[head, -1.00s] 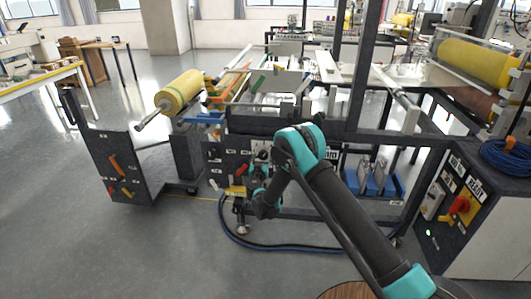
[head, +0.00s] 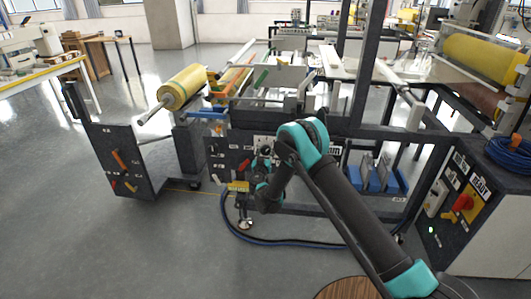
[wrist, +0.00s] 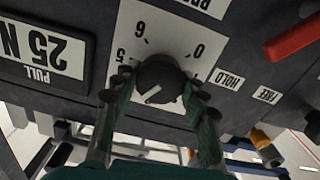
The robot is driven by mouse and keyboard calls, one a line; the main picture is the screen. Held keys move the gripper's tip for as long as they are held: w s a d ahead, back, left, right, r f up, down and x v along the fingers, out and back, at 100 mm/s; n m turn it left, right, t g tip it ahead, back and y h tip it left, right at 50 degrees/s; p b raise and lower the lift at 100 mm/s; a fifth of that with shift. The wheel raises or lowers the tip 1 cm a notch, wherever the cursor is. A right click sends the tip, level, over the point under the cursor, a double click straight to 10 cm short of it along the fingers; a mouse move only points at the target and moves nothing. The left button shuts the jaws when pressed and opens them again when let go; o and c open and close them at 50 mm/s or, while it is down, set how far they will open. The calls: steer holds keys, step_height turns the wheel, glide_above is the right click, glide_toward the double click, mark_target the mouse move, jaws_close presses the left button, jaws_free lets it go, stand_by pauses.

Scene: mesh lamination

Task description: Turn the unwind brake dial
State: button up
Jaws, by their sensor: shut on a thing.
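The unwind brake dial is a round black knob (wrist: 160,82) with a white pointer line, on a white scale plate (wrist: 166,38) with numbers, seen upside down in the wrist view. The pointer slants toward the lower left. My gripper (wrist: 158,95) has one finger on each side of the knob and is shut on it. In the head view my gripper (head: 264,160) is at the dark front panel, and my arm hides most of the dial there.
A "PULL 25 N" display (wrist: 42,50) is left of the dial. A red lever (wrist: 292,38) and HOLD and FREE labels are to the right. In the head view, a blue hose (head: 265,241) lies on the floor below.

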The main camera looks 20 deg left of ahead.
steer(key=shift+n, duration=2.6)
steer(key=o, duration=1.2)
steer(key=shift+c, duration=0.2)
steer(key=shift+s, duration=0.1)
steer(key=v, duration=0.7)
steer(key=shift+s, duration=0.2)
